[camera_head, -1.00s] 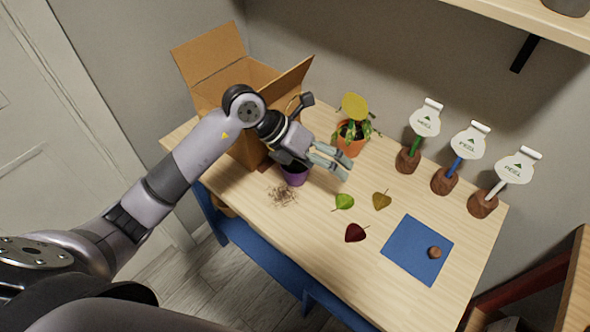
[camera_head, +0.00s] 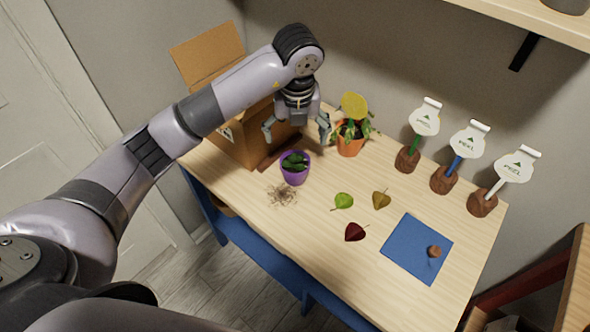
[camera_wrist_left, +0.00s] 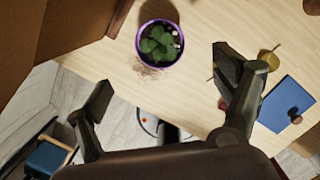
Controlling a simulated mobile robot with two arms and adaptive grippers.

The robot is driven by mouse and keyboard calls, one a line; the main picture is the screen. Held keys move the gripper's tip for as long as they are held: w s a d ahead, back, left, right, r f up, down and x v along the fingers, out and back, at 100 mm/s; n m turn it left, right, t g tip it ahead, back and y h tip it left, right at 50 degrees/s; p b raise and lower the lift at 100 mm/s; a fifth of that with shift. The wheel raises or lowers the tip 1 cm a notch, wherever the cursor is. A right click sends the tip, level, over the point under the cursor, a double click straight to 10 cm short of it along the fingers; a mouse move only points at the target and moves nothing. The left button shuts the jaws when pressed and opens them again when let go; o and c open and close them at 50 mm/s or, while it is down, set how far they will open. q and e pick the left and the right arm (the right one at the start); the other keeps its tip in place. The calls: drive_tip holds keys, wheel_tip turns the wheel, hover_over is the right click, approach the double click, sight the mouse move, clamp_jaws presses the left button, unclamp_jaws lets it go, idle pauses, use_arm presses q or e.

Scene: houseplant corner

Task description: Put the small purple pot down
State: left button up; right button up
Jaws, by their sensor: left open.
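The small purple pot (camera_head: 294,175) with a dark green plant stands upright on the wooden table, in front of the cardboard box. It also shows in the left wrist view (camera_wrist_left: 160,42), near the top, seen from above. My left gripper (camera_head: 297,136) is raised above and behind the pot, its fingers spread and empty. In the left wrist view the fingers (camera_wrist_left: 165,80) are wide apart, and the pot lies beyond them, touching neither. My right gripper is not in view.
An open cardboard box (camera_head: 236,125) stands at the back left. An orange pot (camera_head: 350,145) with a yellow disc is right of my gripper. Leaves (camera_head: 354,232), a blue mat (camera_head: 400,250) and dry bits (camera_head: 282,195) lie in front. Several brown-based signs (camera_head: 445,181) stand at right.

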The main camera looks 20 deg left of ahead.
use_arm(q)
hover_over(295, 164)
drive_tip(key=f, duration=0.3)
drive_tip(key=s+f+p, duration=0.1)
drive_tip(key=f, duration=0.1)
drive_tip(key=shift+d+f, duration=0.15)
drive_tip(key=shift+f, duration=0.2)
drive_tip(key=f+p, duration=0.1)
drive_tip(key=f, duration=0.3)
drive_tip(key=shift+w+f, duration=0.15)
drive_tip(key=shift+w, duration=0.05)
drive_tip(key=shift+w+f, duration=0.1)
drive_tip(key=shift+f, duration=0.3)
drive_tip(key=c, duration=1.5)
